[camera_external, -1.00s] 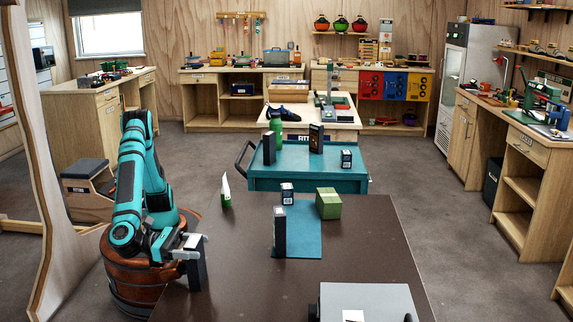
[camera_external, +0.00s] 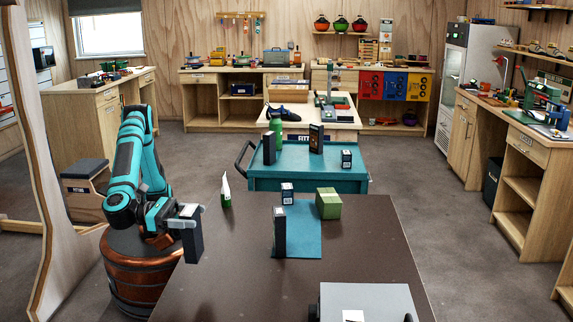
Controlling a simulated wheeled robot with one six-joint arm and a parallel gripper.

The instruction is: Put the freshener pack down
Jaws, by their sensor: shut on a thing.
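My gripper (camera_external: 184,224) is shut on a dark upright box with a pale top, which I take to be the freshener pack (camera_external: 193,244). It holds the pack near its top, at the left edge of the dark brown table (camera_external: 235,285). I cannot tell whether the pack's bottom touches the table. The fingers hide part of the pack's upper side. A similar tall dark box (camera_external: 279,238) stands on the blue mat (camera_external: 304,235), right of my gripper.
A small dark box (camera_external: 287,194) and a green box (camera_external: 328,204) stand at the mat's far end. A green-and-white bottle (camera_external: 226,192) stands at the table's far left. A grey case (camera_external: 370,300) lies at the near right. The table between my gripper and the mat is clear.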

